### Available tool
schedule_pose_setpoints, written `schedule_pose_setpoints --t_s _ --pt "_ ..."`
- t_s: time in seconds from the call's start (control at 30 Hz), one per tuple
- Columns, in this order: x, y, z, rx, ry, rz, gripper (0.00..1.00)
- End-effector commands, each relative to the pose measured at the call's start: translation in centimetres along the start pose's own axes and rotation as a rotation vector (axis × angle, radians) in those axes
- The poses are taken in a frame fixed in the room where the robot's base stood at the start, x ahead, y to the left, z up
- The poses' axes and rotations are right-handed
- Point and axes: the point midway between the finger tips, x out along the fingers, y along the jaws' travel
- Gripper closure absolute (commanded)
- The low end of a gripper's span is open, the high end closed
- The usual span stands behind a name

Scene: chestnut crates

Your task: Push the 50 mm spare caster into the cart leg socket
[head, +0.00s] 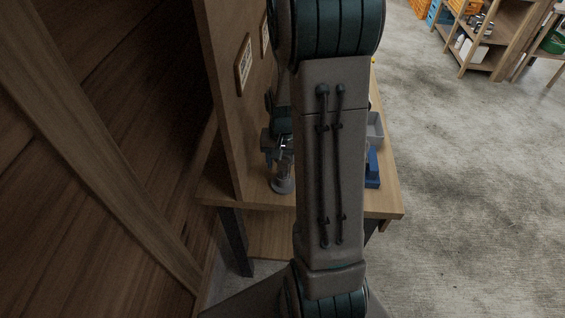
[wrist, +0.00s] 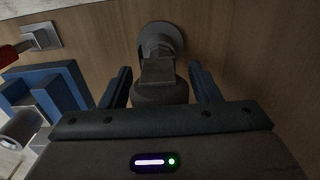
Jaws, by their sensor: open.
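My gripper (wrist: 160,68) is open, with one dark finger on each side of a grey part (wrist: 158,70). This part has a round flange, a squarish block and a rounded body, and small gaps show between it and the fingers. I cannot tell whether it is the caster, the leg socket or both together. In the head view my gripper (head: 279,148) is low over the wooden bench, by the upright panel. A grey round base (head: 282,186) stands on the bench just below it. My arm hides much of the bench there.
The wooden panel (head: 224,80) rises close on the left of the bench (head: 385,200). A blue holder (head: 373,168) and a grey bin (head: 375,128) are to the right. In the wrist view a red-handled item (wrist: 18,47) lies by a grey plate (wrist: 40,37). Open floor lies right.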

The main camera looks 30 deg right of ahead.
Motion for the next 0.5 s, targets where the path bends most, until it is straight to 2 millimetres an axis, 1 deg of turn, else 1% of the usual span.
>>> schedule_pose_setpoints --t_s 0.27,0.3,0.37,0.4,0.47,0.5 --pt "0.31 -0.01 -0.03 0.000 0.002 -0.001 0.44" --pt "0.30 -0.02 -0.03 0.000 0.002 -0.001 0.49" --pt "0.30 -0.02 -0.03 0.000 0.002 -0.001 0.66" --pt "0.29 -0.02 -0.03 0.000 0.002 -0.001 0.77" --pt "0.29 -0.02 -0.03 -0.001 0.002 -0.001 0.94" --pt "0.29 -0.02 -0.03 -0.001 0.002 -0.001 1.00"
